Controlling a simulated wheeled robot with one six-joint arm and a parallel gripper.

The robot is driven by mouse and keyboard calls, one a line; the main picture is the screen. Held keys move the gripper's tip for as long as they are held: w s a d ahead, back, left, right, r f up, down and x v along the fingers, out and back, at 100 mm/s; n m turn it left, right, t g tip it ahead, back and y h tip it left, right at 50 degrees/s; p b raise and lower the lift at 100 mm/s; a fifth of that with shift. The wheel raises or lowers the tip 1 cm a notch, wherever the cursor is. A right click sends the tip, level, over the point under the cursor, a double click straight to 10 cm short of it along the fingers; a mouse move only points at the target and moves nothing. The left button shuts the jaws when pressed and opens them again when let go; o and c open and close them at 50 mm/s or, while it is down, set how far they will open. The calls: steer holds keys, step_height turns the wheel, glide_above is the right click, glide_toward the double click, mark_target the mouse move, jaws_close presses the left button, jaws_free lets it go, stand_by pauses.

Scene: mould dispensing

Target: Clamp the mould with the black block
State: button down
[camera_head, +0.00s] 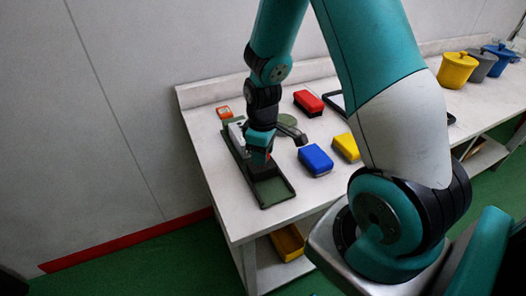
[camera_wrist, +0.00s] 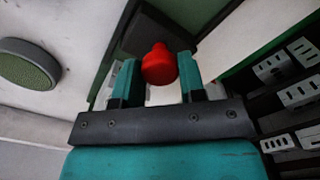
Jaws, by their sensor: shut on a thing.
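My gripper (camera_wrist: 160,85) is shut on a red knob (camera_wrist: 159,63), which sits between its two teal fingertips in the wrist view. A dark block (camera_wrist: 152,34) lies right behind the knob, probably the black block; whether they are joined cannot be told. In the head view my gripper (camera_head: 261,158) points down over the long dark green tray (camera_head: 284,199) on the white table. A speck of red shows at the fingertips there. I cannot make out the mould for certain.
A green round piece (camera_head: 288,119) lies right of my gripper, partly hidden. Blue (camera_head: 315,160), yellow (camera_head: 346,147) and red (camera_head: 308,103) boxes stand further right. A small orange-red item (camera_head: 224,112) is at the tray's far end. Pots (camera_head: 457,70) stand far right.

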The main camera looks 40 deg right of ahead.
steer(key=shift+w+d, duration=0.25)
steer(key=shift+w, duration=0.5)
steer(key=shift+w+d, duration=0.2)
steer(key=shift+w, duration=0.55)
steer(key=c, duration=0.7)
jaws_free()
step_height(320, 180, up, 18)
steer(key=shift+f, duration=0.25)
